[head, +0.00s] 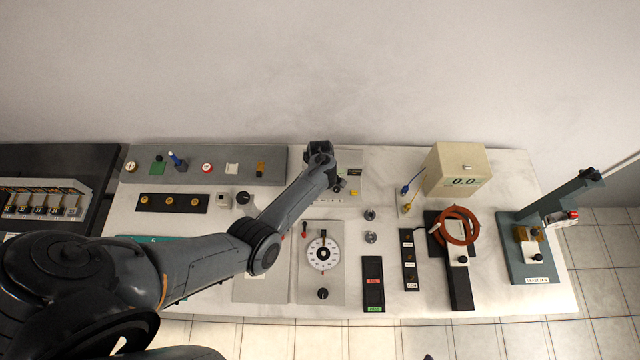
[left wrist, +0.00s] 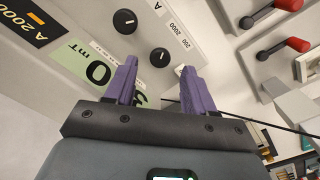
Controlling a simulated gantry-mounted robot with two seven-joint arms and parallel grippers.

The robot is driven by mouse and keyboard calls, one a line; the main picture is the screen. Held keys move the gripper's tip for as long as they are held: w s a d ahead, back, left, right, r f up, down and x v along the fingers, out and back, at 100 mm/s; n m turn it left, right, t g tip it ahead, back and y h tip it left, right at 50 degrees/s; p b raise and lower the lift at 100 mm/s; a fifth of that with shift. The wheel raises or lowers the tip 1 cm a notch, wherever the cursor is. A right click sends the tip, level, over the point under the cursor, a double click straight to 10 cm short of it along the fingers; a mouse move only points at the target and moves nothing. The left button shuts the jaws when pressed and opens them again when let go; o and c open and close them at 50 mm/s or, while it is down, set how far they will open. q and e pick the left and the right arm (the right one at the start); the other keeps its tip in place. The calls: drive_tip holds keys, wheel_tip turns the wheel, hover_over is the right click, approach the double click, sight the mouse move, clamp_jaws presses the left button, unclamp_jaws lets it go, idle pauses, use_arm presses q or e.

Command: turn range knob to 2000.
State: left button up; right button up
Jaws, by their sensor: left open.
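A pale instrument panel (left wrist: 205,55) with two black knobs fills much of the left wrist view. One knob (left wrist: 124,21) is near the top; the other knob (left wrist: 160,57) appears between my fingertips. Each has a white pointer line. Labels reading 200 and 2000 sit beside them; which knob is the range knob I cannot tell for sure. A green display (left wrist: 90,68) reads 0 and mT. My left gripper (left wrist: 158,70) is open and empty, its purple fingers apart. In the head view my left arm reaches over the panel (head: 351,186) and hides part of it. My right gripper is out of view.
Red and black levers (left wrist: 285,47) stand at the right of the left wrist view. In the head view, a white dial (head: 323,255), a cream box (head: 458,170) reading 0.0 and a copper-coloured coil (head: 458,226) stand nearby. The wall rises behind the bench.

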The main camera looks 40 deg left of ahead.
use_arm(q)
wheel_tip(320, 180, up, 8)
drive_tip(key=p, duration=0.1)
drive_tip(key=shift+f, duration=0.2)
idle(0.4)
drive_tip(key=s+d+r+m+t+p, duration=0.1)
drive_tip(key=s+d+r+m+p, duration=0.1)
drive_tip(key=s+d+r+m, duration=0.3)
drive_tip(key=s+d+r+m+t+p, duration=0.2)
drive_tip(key=s+d+r+m, duration=0.3)
drive_tip(key=s+r+m, duration=0.7)
drive_tip(key=s+r+p, duration=0.1)
drive_tip(key=s+r, duration=0.2)
drive_tip(key=s, duration=0.4)
drive_tip(key=shift+s+d+m+t, duration=0.25)
drive_tip(key=shift+m+t, duration=0.05)
